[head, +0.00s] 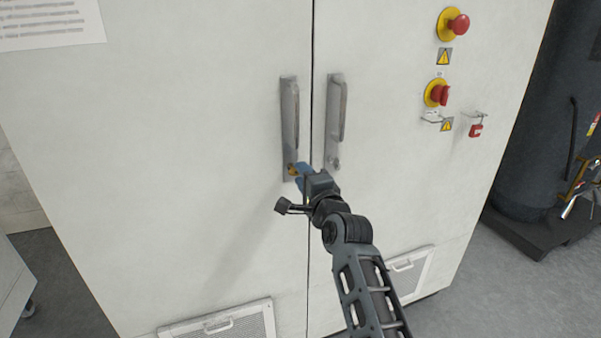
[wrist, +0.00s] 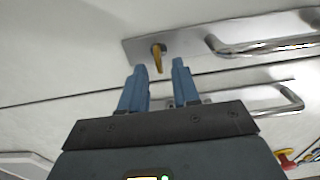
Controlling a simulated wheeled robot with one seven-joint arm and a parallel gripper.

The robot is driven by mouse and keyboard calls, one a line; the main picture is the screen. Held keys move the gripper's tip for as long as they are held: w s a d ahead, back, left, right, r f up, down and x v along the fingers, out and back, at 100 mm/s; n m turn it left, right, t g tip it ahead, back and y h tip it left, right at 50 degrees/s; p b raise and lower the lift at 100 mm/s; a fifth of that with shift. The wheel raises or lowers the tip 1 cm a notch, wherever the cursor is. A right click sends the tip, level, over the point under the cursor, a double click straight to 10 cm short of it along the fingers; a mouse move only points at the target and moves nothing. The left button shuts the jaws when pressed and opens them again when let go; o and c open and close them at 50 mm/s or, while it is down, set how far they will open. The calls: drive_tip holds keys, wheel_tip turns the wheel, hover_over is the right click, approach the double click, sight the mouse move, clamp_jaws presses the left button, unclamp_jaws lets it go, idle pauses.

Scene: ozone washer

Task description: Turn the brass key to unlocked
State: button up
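The brass key (head: 291,170) sits in the lock at the lower end of the left door's handle plate (head: 289,110). In the wrist view the key (wrist: 157,58) sticks out of its round lock, on the plate (wrist: 185,42). My gripper (head: 300,170) is at the key, with its blue fingers partly covering that area in the head view. In the wrist view my gripper (wrist: 158,66) is open, and the key's outer end lies between the line of the two fingertips, with gaps visible on both sides. I cannot tell whether the fingers touch it.
The left bar handle (head: 294,115) and the right bar handle (head: 338,110) stand out from the white cabinet doors close by. Red knobs on yellow discs (head: 453,24) and a red padlock (head: 476,130) are at the right. The left door's face is clear.

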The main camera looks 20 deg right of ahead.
drive_tip(key=s, duration=0.5)
drive_tip(key=shift+s, duration=0.1)
idle(0.3)
drive_tip(key=s+d+f+n, duration=0.2)
drive_tip(key=s+f+n, duration=0.2)
drive_tip(key=s, duration=0.6)
drive_tip(key=s+d+f+n+g, duration=0.1)
drive_tip(key=s+f+n, duration=0.25)
drive_tip(key=s, duration=0.65)
drive_tip(key=s+d+f+n, duration=0.2)
drive_tip(key=s+f+n, duration=0.25)
drive_tip(key=s, duration=0.55)
drive_tip(key=s+a+r+n, duration=0.2)
drive_tip(key=s, duration=0.6)
drive_tip(key=s+a+r+n+g, duration=0.1)
drive_tip(key=s+a+r+n, duration=0.1)
drive_tip(key=s, duration=0.6)
drive_tip(key=s+a+r+n+g, duration=0.1)
drive_tip(key=s+a+r+n, duration=0.1)
drive_tip(key=s, duration=0.6)
drive_tip(key=shift+s+r, duration=0.15)
drive_tip(key=shift+r, duration=0.35)
drive_tip(key=shift+a, duration=0.1)
